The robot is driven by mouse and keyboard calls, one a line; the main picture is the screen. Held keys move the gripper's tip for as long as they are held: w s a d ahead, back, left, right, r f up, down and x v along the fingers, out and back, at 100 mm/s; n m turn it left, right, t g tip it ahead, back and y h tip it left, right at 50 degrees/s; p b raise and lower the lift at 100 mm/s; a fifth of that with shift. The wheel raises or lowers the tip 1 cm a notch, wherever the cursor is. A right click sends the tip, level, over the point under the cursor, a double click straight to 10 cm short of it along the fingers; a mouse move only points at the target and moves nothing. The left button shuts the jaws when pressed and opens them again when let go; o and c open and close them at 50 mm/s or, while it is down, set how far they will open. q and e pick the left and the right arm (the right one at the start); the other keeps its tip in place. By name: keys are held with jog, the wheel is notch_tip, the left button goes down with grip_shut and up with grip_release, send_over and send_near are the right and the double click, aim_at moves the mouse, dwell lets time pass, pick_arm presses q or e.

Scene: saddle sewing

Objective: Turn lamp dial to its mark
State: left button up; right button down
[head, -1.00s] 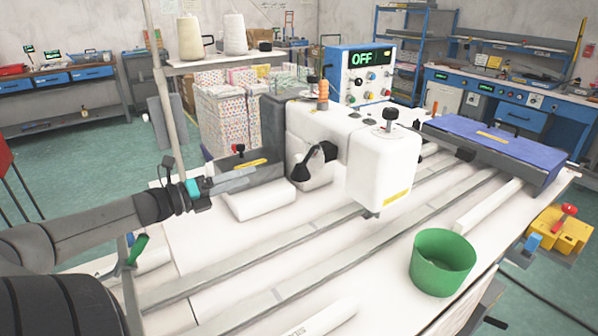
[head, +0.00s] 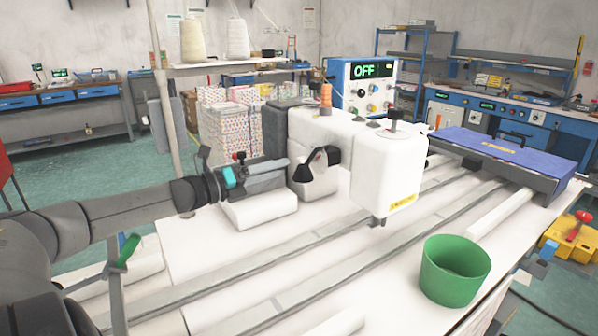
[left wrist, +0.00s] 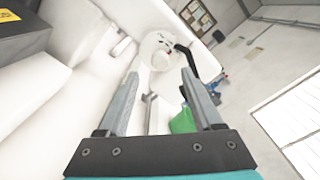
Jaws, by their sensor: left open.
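The white sewing machine (head: 388,165) stands on the long white table. A black lamp (head: 320,162) with a conical shade is on its near side, by the upright post. In the left wrist view a dark lamp arm (left wrist: 186,60) sits beside a round white part (left wrist: 160,52) with a small reddish mark. I cannot tell for sure which part is the lamp dial, and its mark is not readable. My left gripper (head: 280,172) points right, just left of the machine's post. Its fingers (left wrist: 160,78) are apart and empty, with the round part beyond them. My right gripper is out of view.
A white block (head: 260,207) lies under my left gripper. A green bowl (head: 455,270) stands at the front right of the table. Metal rails (head: 340,265) run along the tabletop. A control box (head: 365,85) reading OFF stands behind the machine.

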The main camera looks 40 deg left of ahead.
aim_at(297, 163)
pick_arm(q)
jog(key=shift+b+x, duration=0.7)
jog(key=shift+x, duration=1.7)
jog(key=shift+w, duration=0.45)
jog(key=shift+w+d, duration=0.3)
jog(key=shift+w, duration=0.4)
